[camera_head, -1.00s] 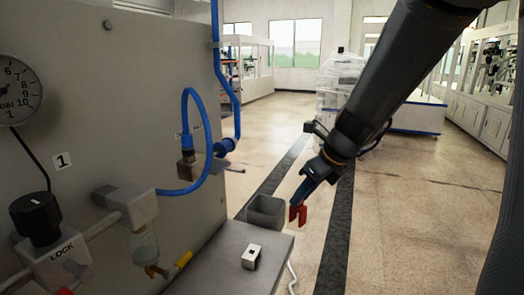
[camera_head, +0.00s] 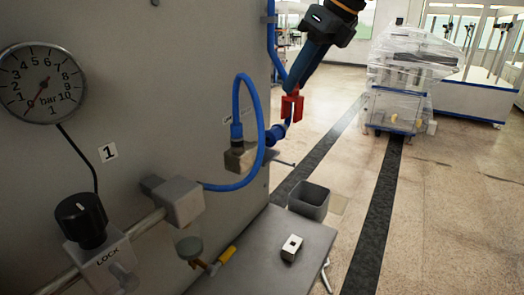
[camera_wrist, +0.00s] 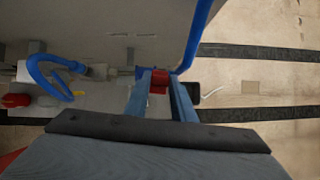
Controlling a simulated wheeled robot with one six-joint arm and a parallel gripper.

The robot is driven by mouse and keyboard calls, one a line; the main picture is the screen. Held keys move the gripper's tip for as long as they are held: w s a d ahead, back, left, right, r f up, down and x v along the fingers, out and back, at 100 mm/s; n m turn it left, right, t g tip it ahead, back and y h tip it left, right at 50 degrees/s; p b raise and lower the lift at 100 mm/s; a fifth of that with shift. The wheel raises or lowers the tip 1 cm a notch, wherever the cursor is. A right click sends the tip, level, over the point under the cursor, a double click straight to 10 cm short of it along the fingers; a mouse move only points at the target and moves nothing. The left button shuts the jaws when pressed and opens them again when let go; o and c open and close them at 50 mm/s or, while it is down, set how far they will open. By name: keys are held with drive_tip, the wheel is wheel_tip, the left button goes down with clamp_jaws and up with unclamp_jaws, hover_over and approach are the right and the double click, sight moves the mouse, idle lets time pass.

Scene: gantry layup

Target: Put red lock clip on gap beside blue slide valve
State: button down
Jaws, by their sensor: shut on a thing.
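My gripper (camera_head: 294,92) is shut on the red lock clip (camera_head: 291,109), a forked red piece with its prongs pointing down. In the wrist view the red clip (camera_wrist: 158,82) sits between the blue fingers of my gripper (camera_wrist: 160,90). The blue slide valve (camera_head: 277,134) is on the blue pipe at the panel's right edge. The clip is above it and slightly right in the head view; how far apart they are in depth is unclear. The gap beside the valve cannot be made out clearly.
A grey panel (camera_head: 150,60) fills the left, with a gauge (camera_head: 40,85), a black lock knob (camera_head: 81,220) and a looped blue hose (camera_head: 262,135). Below, a grey shelf (camera_head: 262,265) carries a small pale block (camera_head: 291,248). A grey bin (camera_head: 309,201) stands beyond. Open floor lies right.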

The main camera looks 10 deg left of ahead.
drive_tip(key=s+a+r+n+b, duration=0.1)
drive_tip(key=s+a+r+b, duration=0.15)
drive_tip(key=s+a, duration=0.3)
drive_tip(key=shift+g, duration=0.3)
drive_tip(key=shift+a+f+p, duration=0.15)
drive_tip(key=shift+f+p, duration=1)
drive_tip(key=shift+f, duration=3.3)
drive_tip(key=c, duration=1.5)
unclamp_jaws()
drive_tip(key=shift+f, duration=0.1)
drive_tip(key=b+v, duration=0.2)
drive_tip(key=v, duration=1)
